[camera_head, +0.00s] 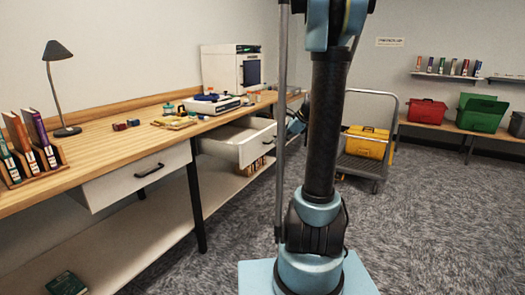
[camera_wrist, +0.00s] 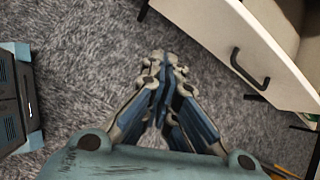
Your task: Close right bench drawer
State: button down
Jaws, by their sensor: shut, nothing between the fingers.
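The right bench drawer (camera_head: 245,148) is pulled out from under the wooden bench, its white front and dark handle facing the aisle. In the wrist view its white front (camera_wrist: 222,32) slants across the upper right, with the black handle (camera_wrist: 249,68) on it and part of the open inside behind. My gripper (camera_wrist: 164,68) is shut and empty, over the grey carpet to the left of the drawer front, apart from it in the picture. In the head view, my arm hides most of the gripper; only a bluish part shows just right of the drawer.
The left bench drawer (camera_head: 135,178) appears shut. The bench top (camera_head: 95,140) holds a lamp, books, small items and a white machine. A grey cart (camera_head: 362,165) with a yellow box stands beyond my arm. Carpet is clear at the right.

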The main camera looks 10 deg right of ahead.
jog(key=w+d+f+m+y, duration=0.1)
jog(key=w+d+m, duration=0.25)
jog(key=w, duration=0.35)
send_near(257, 153)
notch_tip(257, 153, down, 4)
jog(key=a, duration=0.1)
jog(key=shift+w+a+r+m+t, duration=0.25)
jog(key=shift+w+a+m+t, duration=0.25)
jog(key=shift+a, duration=0.35)
